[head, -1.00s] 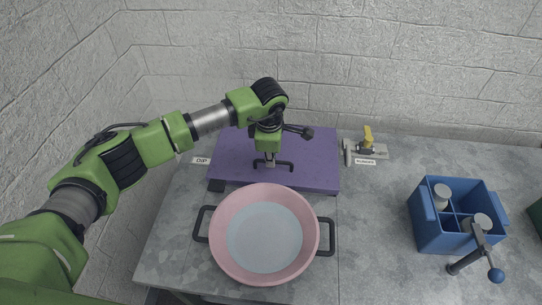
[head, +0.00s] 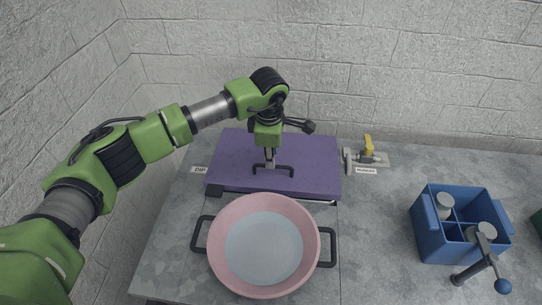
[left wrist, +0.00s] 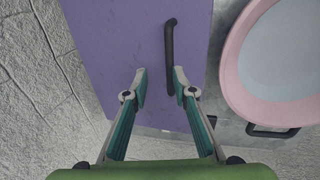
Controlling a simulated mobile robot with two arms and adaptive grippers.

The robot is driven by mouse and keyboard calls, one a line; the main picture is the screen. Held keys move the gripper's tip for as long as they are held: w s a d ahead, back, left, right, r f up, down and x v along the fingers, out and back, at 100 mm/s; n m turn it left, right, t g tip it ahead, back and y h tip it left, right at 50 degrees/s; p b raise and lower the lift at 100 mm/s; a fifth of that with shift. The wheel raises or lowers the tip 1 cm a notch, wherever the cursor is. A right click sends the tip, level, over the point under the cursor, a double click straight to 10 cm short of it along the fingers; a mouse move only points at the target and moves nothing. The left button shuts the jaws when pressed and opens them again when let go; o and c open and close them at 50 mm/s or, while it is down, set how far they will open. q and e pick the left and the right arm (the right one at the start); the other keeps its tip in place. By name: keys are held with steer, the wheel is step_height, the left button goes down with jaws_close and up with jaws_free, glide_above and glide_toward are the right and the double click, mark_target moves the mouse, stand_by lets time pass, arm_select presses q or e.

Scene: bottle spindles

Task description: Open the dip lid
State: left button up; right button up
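The purple dip lid (head: 222,160) is a flat panel at the back of the counter beside the DIP label (head: 200,169). Its black bar handle (head: 287,168) also shows in the left wrist view (left wrist: 169,50). My left gripper (head: 270,165) reaches down to the handle. In the left wrist view its fingers (left wrist: 160,78) are spread, with purple lid visible between them. The right-hand fingertip is against or very near one end of the handle; contact is unclear. A thin light strip shows under the lid's front right edge. My right gripper is not in view.
A pink pan (head: 228,280) with black side handles stands just in front of the lid. A yellow-handled valve (head: 368,146) is right of the lid. A blue crate (head: 445,242) with grey cylinders and a lever (head: 490,262) stands farther right. The counter between is clear.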

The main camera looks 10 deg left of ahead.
arm_select(q)
steer(key=shift+s+r, duration=0.15)
step_height(320, 180, up, 12)
steer(key=s, duration=0.2)
steer(key=shift+f, duration=0.25)
steer(key=shift+s, duration=0.1)
